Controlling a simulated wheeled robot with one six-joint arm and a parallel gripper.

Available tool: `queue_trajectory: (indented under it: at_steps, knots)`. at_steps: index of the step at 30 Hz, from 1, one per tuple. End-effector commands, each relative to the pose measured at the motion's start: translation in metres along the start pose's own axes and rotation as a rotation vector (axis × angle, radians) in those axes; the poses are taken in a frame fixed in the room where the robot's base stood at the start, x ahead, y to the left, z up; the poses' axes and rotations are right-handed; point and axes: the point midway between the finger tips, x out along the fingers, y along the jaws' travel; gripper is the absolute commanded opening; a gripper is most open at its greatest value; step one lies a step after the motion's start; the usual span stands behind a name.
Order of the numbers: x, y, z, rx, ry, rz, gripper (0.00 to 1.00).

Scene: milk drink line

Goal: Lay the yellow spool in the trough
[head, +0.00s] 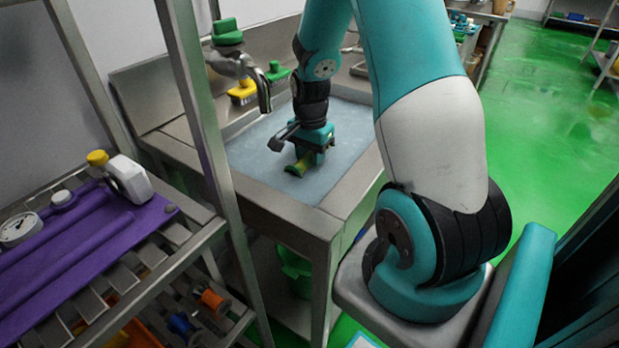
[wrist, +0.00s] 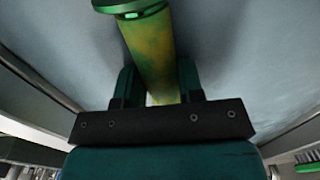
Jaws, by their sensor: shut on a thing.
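My gripper (head: 313,155) is shut on a spool (head: 297,168) low in the metal trough (head: 255,190), a sink-like basin with a pale blue-grey floor. In the wrist view, the spool (wrist: 155,60) has a yellow-green barrel between the two fingers (wrist: 156,88) and a green round flange at its far end. I take it for the yellow spool, though it looks greenish. Its other end is hidden by the gripper. I cannot tell whether the spool touches the trough floor.
A tap (head: 262,85) stands over the trough's back left, with a yellow brush (head: 243,91) and a green brush (head: 277,71) behind. The rack at left bears a purple mat (head: 100,235), a white bottle (head: 130,181) and a dial gauge (head: 18,228). An orange spool (head: 212,300) lies below.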

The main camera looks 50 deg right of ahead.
Motion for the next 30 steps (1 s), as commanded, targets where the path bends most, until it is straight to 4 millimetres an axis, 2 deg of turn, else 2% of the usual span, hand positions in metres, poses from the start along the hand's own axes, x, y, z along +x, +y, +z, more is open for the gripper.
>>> queue_trajectory:
  at_steps: [3,8,15,26,27,30]
  knots:
    - [0.018,0.000,0.001,-0.001,-0.001,0.001,0.00]
    - [0.027,-0.001,0.001,-0.003,0.000,0.000,0.00]
    - [0.059,-0.001,0.001,-0.003,-0.001,0.001,0.00]
    - [0.064,-0.001,0.001,-0.003,0.001,-0.001,0.00]
    - [0.065,-0.001,0.001,-0.003,0.001,-0.001,0.37]
    - [0.064,-0.001,0.001,-0.003,0.001,-0.001,0.60]
